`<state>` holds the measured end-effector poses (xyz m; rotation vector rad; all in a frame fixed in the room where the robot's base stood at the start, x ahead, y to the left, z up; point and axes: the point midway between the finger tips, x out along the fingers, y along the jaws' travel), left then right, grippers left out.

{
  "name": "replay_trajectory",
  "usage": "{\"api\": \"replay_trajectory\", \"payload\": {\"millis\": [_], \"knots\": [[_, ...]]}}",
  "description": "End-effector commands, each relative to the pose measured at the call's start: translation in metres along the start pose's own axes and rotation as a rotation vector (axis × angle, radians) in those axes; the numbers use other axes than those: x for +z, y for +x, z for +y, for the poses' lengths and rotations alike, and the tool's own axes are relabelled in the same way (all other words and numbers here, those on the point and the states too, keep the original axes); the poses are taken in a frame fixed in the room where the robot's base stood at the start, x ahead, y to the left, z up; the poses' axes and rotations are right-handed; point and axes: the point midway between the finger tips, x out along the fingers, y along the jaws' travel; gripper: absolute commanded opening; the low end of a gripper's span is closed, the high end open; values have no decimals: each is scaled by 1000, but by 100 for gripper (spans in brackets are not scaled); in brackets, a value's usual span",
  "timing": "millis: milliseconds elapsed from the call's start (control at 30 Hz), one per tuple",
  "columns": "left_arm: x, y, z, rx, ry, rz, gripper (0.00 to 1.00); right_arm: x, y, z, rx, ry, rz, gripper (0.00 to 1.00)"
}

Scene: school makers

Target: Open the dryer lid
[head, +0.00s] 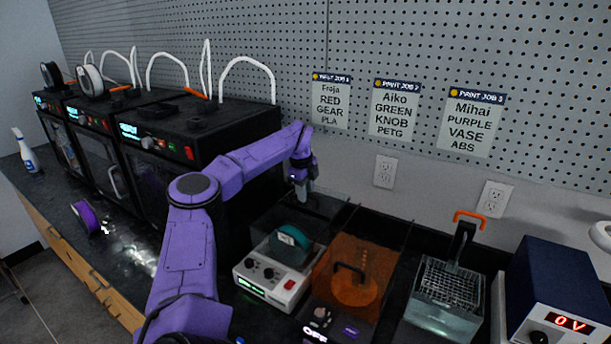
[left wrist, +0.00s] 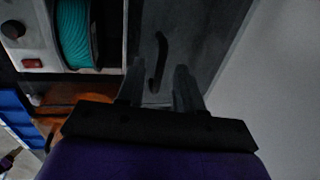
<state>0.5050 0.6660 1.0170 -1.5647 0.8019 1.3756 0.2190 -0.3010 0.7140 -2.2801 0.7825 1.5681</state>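The dryer (head: 272,283) is a white box with knobs and a red switch; its front also shows in the left wrist view (left wrist: 30,40). A teal spool (head: 291,246) sits exposed in it. A smoky see-through lid (head: 322,207) stands raised behind the spool. In the left wrist view the lid (left wrist: 205,40) carries a dark curved handle (left wrist: 159,60). My left gripper (head: 302,190) is at the lid's upper part. Its fingers (left wrist: 158,85) are apart, with the handle ahead of and between them; contact cannot be told. My right gripper is out of view.
An orange see-through cover (head: 375,262) with a handle stands right of the dryer, beside a wire basket (head: 450,283) and a blue power supply (head: 555,290). Black printers (head: 190,125) fill the left. A purple spool (head: 85,218) lies on the bench front.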

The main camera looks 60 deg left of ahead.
Motion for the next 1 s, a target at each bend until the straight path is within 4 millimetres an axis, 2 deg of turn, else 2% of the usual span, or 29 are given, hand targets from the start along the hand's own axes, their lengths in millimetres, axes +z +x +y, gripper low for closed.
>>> {"api": "replay_trajectory", "payload": {"millis": [167,400,600,700,1000], "knots": [[0,-10,-1,-3,1,1,36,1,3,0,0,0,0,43],[0,-66,-1,-6,-1,1,36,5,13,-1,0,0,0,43],[1,-99,0,-2,0,-1,36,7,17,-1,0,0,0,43],[0,-105,0,0,0,0,36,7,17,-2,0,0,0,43],[0,-105,0,0,0,0,36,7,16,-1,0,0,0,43]]}}
